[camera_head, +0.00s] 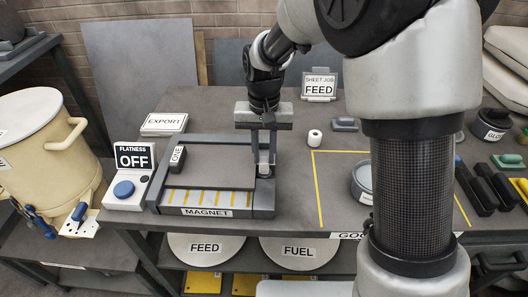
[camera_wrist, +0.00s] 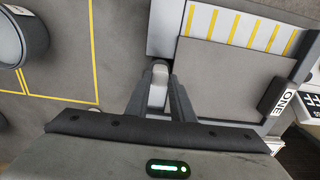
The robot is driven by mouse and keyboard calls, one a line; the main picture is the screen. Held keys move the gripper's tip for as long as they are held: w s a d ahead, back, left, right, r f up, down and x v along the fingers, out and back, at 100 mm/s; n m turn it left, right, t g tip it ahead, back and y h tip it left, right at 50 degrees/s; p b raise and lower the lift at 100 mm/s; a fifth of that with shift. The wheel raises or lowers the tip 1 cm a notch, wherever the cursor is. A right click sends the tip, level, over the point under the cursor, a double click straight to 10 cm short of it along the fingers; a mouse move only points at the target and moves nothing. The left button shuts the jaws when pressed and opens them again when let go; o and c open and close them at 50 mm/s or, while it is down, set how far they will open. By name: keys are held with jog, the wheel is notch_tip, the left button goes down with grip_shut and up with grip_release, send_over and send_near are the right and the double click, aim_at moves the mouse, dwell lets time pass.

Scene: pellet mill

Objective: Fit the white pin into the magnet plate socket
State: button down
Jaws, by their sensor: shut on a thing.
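My gripper (camera_head: 264,170) points down at the right end of the magnet plate (camera_head: 235,205), its jaws shut on the white pin. In the wrist view the gripper (camera_wrist: 159,100) holds the pale pin (camera_wrist: 158,92) between its two fingers, with a rounded grey-white end showing. The pin is beside the right edge of the grey sheet on the plate. I cannot tell whether the pin is in a socket or just above the plate; the socket is hidden. The plate has a MAGNET label, yellow stripes and a dark block marked ONE (camera_head: 178,157).
A small white cylinder (camera_head: 314,137) stands on the table right of my gripper. A FLATNESS OFF box (camera_head: 132,172) with a blue button sits left of the plate. A yellow-outlined area (camera_head: 335,185) holds a round tin (camera_head: 362,182). An EXPORT box (camera_head: 164,124) stands behind.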

dwell(0.3)
jog(key=c, duration=1)
grip_release()
jog(key=shift+r, duration=0.1)
jog(key=shift+r+p, duration=2.6)
jog(key=shift+r, duration=0.8)
jog(key=s+d+r+t+p, duration=0.1)
jog(key=s+d+r+t, duration=0.1)
jog(key=s+d+r, duration=0.5)
jog(key=s+d+r+t+p, duration=0.15)
jog(key=s+d+r, duration=0.3)
jog(key=r, duration=0.55)
jog(key=s+d, duration=0.1)
jog(key=s, duration=0.1)
jog(key=s+d+r+t, duration=0.1)
jog(key=s+d, duration=0.1)
jog(key=s, duration=0.1)
jog(key=s+d+t, duration=0.1)
jog(key=s, duration=0.2)
jog(key=shift+d+r+p, duration=0.25)
jog(key=shift+r+p, duration=0.1)
